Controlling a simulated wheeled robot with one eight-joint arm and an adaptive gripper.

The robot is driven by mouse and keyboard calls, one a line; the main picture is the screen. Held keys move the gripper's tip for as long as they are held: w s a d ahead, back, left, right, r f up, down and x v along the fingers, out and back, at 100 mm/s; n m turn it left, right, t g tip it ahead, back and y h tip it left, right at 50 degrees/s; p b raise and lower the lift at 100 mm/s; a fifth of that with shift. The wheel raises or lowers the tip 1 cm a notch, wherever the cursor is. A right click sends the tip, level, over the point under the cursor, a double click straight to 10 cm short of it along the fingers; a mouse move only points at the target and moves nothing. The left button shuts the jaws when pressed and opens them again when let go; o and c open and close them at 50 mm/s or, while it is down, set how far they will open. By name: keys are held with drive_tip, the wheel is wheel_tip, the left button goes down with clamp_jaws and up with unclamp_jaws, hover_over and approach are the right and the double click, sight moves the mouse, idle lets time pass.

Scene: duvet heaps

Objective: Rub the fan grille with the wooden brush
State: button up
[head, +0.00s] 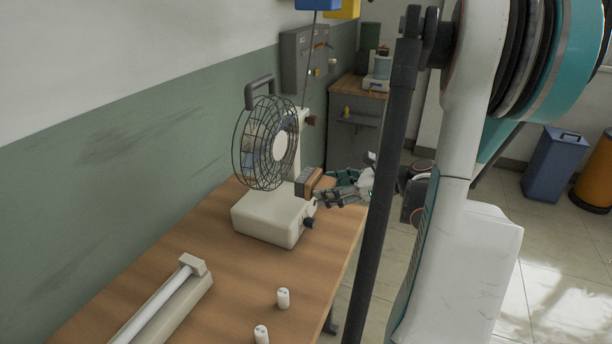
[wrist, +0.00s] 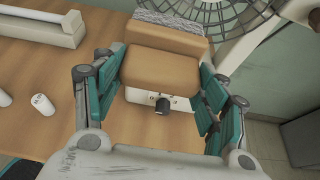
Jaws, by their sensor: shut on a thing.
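The fan stands upright on the wooden table, with a round dark wire grille (head: 265,143) and a cream base (head: 265,215). My gripper (head: 335,190) is to the right of the grille, above the table's right edge. It is shut on the wooden brush (head: 311,182), whose bristles point left towards the fan. In the wrist view the brush (wrist: 162,75) sits between both fingers of my gripper (wrist: 160,85), bristles at the top. The grille (wrist: 215,12) lies just beyond the bristles there. I cannot tell whether they touch.
A white tube fixture (head: 165,305) lies on the near part of the table (head: 225,285). Two small white cylinders (head: 283,298) stand near the table's right edge. A grey wall box (head: 303,57) hangs behind the fan. A blue bin (head: 553,165) stands on the floor at right.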

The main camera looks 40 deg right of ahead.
sight(317, 181)
drive_tip(key=shift+w+a, duration=0.4)
drive_tip(key=shift+w, duration=0.65)
drive_tip(key=shift+w+a, duration=0.45)
drive_tip(key=shift+w, duration=0.55)
drive_tip(key=shift+w+a, duration=0.4)
drive_tip(key=shift+w, duration=0.65)
drive_tip(key=shift+w+a+b, duration=0.2)
drive_tip(key=shift+w+a, duration=0.05)
drive_tip(key=shift+w, duration=0.25)
drive_tip(key=shift+w+a+b, duration=0.15)
drive_tip(key=shift+w+a, duration=0.05)
drive_tip(key=shift+w, duration=0.25)
drive_tip(key=shift+d, duration=0.15)
drive_tip(key=shift+w+d, duration=0.35)
drive_tip(key=shift+d, duration=0.55)
drive_tip(key=shift+w+d, duration=0.35)
drive_tip(key=shift+d, duration=0.55)
drive_tip(key=shift+w, duration=0.1)
drive_tip(key=shift+a, duration=0.25)
drive_tip(key=shift+s+a+b, duration=0.2)
drive_tip(key=shift+s+a, duration=0.2)
drive_tip(key=shift+a, duration=0.5)
drive_tip(key=shift+s+a+b, duration=0.2)
drive_tip(key=shift+s+a, duration=0.15)
drive_tip(key=shift+a, duration=0.5)
drive_tip(key=shift+c, duration=0.3)
drive_tip(key=shift+d+r, duration=0.1)
